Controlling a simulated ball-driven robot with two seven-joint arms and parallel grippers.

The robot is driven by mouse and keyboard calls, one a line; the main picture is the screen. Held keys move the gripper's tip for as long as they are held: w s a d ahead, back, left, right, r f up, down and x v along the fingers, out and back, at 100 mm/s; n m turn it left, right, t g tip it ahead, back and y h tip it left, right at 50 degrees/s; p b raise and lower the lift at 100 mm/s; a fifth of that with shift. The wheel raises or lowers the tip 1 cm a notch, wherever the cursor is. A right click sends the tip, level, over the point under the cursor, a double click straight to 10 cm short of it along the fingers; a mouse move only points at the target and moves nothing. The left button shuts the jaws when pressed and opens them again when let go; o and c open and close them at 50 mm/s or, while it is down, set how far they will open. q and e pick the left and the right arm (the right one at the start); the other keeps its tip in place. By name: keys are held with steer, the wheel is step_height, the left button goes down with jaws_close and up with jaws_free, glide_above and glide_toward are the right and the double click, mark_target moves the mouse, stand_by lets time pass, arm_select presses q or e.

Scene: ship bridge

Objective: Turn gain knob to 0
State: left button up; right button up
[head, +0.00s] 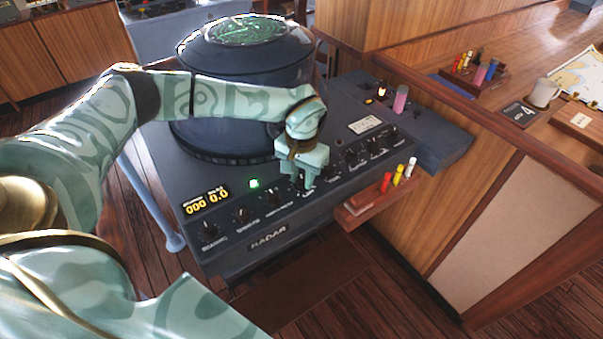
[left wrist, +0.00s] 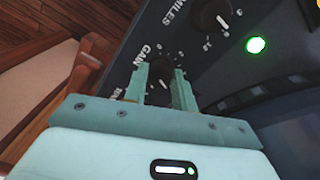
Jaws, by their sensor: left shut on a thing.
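The gain knob (left wrist: 161,69) is black with a white pointer line and sits beside the printed word GAIN in the left wrist view. The pointer line runs toward the lower part of that picture, toward my gripper's palm. Numbers by the knob are too small or hidden to read surely. My left gripper (head: 305,180) reaches down to the front row of the radar console (head: 165,170). In the left wrist view its two pale green fingers are shut on the knob, one on each side. In the head view the gripper mostly hides this knob. My right gripper is out of view.
A larger MILES knob (left wrist: 211,15) and a lit green lamp (left wrist: 256,45) are close by. More black knobs line the console front. A small wooden shelf (head: 352,218) with red, yellow and white markers juts out right of the gripper. The round radar scope (head: 240,75) rises behind.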

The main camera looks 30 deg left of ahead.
arm_select(q)
steer(key=n+p, duration=0.3)
steer(key=n, duration=0.1)
steer(key=shift+r, duration=0.25)
steer(key=n+p, duration=0.2)
steer(key=n, duration=0.2)
steer(key=shift+w, duration=0.1)
steer(key=n+p, duration=0.2)
steer(key=n, duration=0.2)
steer(key=n+p, duration=0.1)
steer(key=n, duration=0.3)
steer(key=shift+p, duration=0.35)
steer(key=n+p, duration=0.3)
steer(key=n, duration=0.4)
steer(key=n+p, duration=0.1)
steer(key=n, duration=0.3)
steer(key=shift+n+p, duration=0.35)
steer(key=shift+n, duration=0.05)
steer(key=shift+w+f+n+p, duration=0.1)
steer(key=shift+n+p, duration=0.55)
steer(key=shift+n, duration=1.05)
steer(key=shift+a, duration=0.1)
